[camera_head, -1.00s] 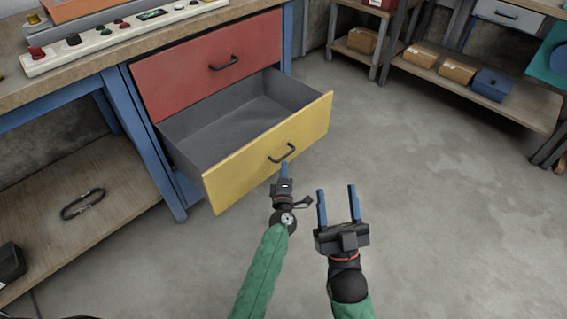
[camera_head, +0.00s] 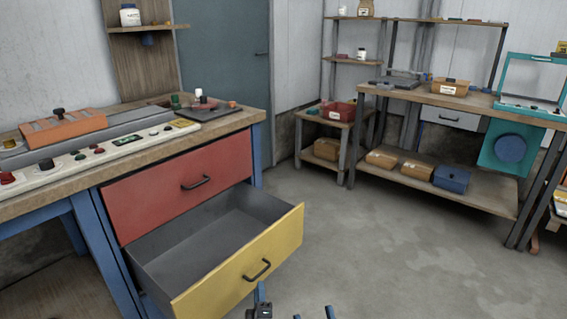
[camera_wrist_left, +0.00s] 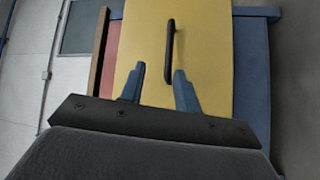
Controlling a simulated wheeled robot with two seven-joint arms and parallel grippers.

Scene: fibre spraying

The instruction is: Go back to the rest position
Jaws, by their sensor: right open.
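My left gripper (camera_head: 261,294) shows at the bottom edge of the head view, just below the black handle (camera_head: 257,270) of the open yellow drawer (camera_head: 232,277). In the left wrist view its two blue fingers (camera_wrist_left: 158,86) are spread, with no object held. The handle (camera_wrist_left: 170,50) shows beyond them on the yellow drawer front (camera_wrist_left: 145,40); its lower end appears between the fingertips, and any contact is unclear. My right gripper (camera_head: 313,313) shows only its two separated blue fingertips at the bottom edge, open and apart from the drawer.
The pulled-out drawer has an empty-looking grey inside, below a shut red drawer (camera_head: 180,187) in the workbench (camera_head: 225,122). A shelved table (camera_head: 440,192) with boxes stands at the back right. The grey floor (camera_head: 370,250) between them is clear.

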